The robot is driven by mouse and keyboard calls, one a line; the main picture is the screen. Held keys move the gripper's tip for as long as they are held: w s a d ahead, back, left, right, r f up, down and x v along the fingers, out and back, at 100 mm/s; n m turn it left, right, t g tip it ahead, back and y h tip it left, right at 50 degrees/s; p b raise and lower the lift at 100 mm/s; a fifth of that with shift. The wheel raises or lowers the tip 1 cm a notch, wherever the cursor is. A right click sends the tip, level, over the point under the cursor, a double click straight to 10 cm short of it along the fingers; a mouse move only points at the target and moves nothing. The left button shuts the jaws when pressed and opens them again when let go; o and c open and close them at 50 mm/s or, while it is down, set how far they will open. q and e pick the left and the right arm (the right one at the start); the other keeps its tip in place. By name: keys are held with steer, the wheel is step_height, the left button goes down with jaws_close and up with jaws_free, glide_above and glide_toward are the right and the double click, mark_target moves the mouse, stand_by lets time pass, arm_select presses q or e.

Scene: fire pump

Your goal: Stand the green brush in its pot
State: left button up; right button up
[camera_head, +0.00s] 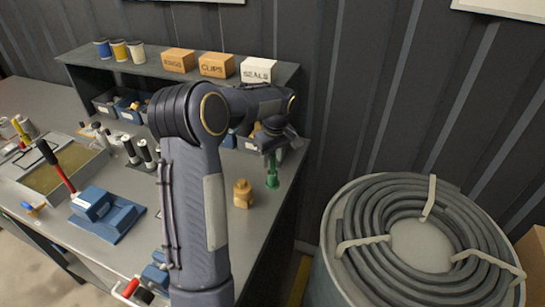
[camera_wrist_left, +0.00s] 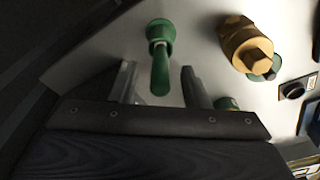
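The green brush (camera_head: 272,172) stands upright near the right end of the bench, with a wider green lower end. It also shows in the wrist view (camera_wrist_left: 160,70), handle toward the camera and a round green rim at its far end. I cannot tell whether that rim is the pot or part of the brush. My left gripper (camera_head: 278,148) points down just above it. In the wrist view its two fingers (camera_wrist_left: 160,88) are apart on either side of the handle, with gaps visible. My right gripper is in neither view.
A brass fitting (camera_head: 243,194) stands close to the brush. A shelf (camera_head: 150,66) with labelled boxes and bins runs along the back. A blue vise-like block (camera_head: 95,205) is on the bench. A drum with coiled hose (camera_head: 395,230) stands right of the bench.

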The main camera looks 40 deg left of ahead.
arm_select(q)
steer(key=shift+r, duration=0.15)
steer(key=r, duration=0.5)
steer(key=d+r, duration=0.1)
steer(key=r, duration=0.1)
steer(key=shift+s+r+b, duration=0.15)
steer(key=shift+r+b, duration=0.1)
steer(key=shift+b, duration=0.1)
stand_by(0.7)
